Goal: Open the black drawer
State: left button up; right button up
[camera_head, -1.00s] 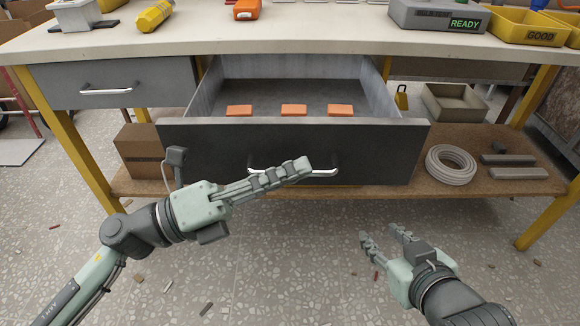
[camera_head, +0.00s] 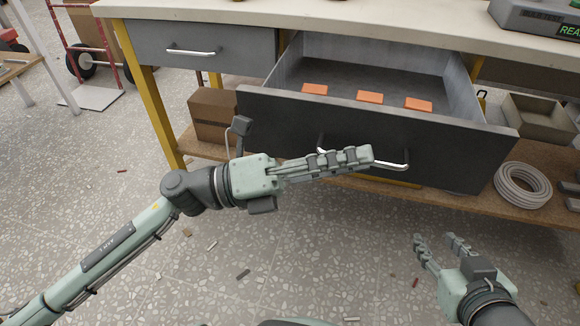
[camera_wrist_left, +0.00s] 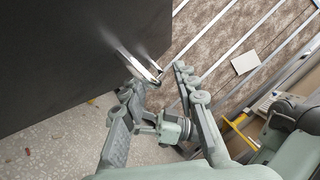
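The black drawer (camera_head: 290,119) is pulled well out of the bench, its inside showing. Its curved metal handle (camera_head: 400,160) is on the front and partly hidden behind my left gripper (camera_head: 364,155) in the head view. In the left wrist view, the handle (camera_wrist_left: 138,66) is just beyond the spread fingertips of my left gripper (camera_wrist_left: 155,82); the fingers are apart, and I cannot tell whether they touch it. My right gripper (camera_head: 436,240) is open and empty, below and in front of the drawer's right part.
Several orange blocks, such as the middle one (camera_head: 369,97), lie in the drawer. A closed grey drawer (camera_head: 200,52) is to the left. A cardboard box (camera_head: 213,115) and a white coil (camera_head: 522,188) are on the lower shelf. The floor in front is mostly clear, with small debris.

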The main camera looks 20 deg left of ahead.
pick_arm(q)
jog(key=v, duration=1)
jog(key=shift+a, duration=0.25)
jog(key=shift+f, duration=0.15)
